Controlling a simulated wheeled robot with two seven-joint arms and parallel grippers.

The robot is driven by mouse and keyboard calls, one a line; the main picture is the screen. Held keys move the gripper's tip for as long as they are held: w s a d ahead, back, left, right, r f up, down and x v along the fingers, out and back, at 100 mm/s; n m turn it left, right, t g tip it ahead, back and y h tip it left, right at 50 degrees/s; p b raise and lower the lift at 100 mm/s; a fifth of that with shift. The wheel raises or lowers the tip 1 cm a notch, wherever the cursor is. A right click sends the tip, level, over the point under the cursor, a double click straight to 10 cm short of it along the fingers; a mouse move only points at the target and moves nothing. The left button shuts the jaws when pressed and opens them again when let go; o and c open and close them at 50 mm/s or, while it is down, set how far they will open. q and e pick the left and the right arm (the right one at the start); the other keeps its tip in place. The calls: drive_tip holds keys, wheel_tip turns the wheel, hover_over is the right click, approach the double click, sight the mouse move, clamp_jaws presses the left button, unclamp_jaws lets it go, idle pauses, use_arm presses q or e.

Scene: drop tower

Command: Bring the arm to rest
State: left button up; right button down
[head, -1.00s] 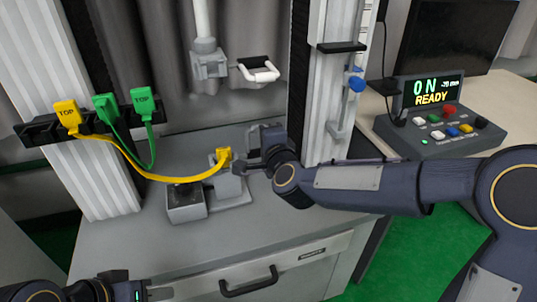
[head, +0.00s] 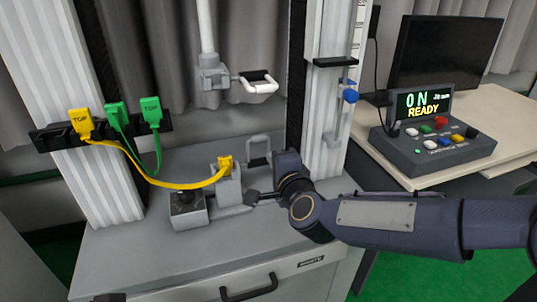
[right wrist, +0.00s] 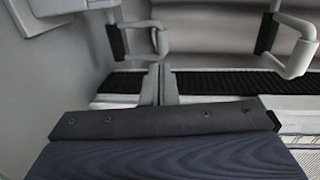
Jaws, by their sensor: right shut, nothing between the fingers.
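My right arm comes in from the right in the head view. My right gripper (head: 254,198) is shut and empty, just right of the grey block (head: 229,188) that has the yellow plug (head: 225,162) on top. I cannot tell whether it touches the block. In the right wrist view, the dark wrist housing fills the bottom, with pale handles above it. Only a dark sliver of what may be my left gripper shows at the bottom edge of the head view; its fingers are hidden.
A yellow cable runs to a dark rack (head: 52,137), which also holds two green plugs (head: 150,108). A white tower column (head: 327,100) stands behind my right arm. A control box (head: 432,145) reading "ON READY" sits on the right table. The cabinet top's front left is clear.

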drive_tip(key=s+d+f+n+g, duration=0.35)
drive_tip(key=s+d, duration=0.25)
drive_tip(key=s, duration=0.4)
drive_tip(key=s+d+f+n+g+h, duration=0.1)
drive_tip(key=s+d+f+n+g, duration=0.3)
drive_tip(key=s+d, duration=0.45)
drive_tip(key=s+d+f+n+g, duration=0.25)
drive_tip(key=s+d+n, duration=0.25)
drive_tip(key=s, duration=0.7)
wheel_tip(320, 180, up, 22)
drive_tip(key=p, duration=2.2)
drive_tip(key=shift+f+p, duration=0.2)
drive_tip(key=shift+p, duration=0.15)
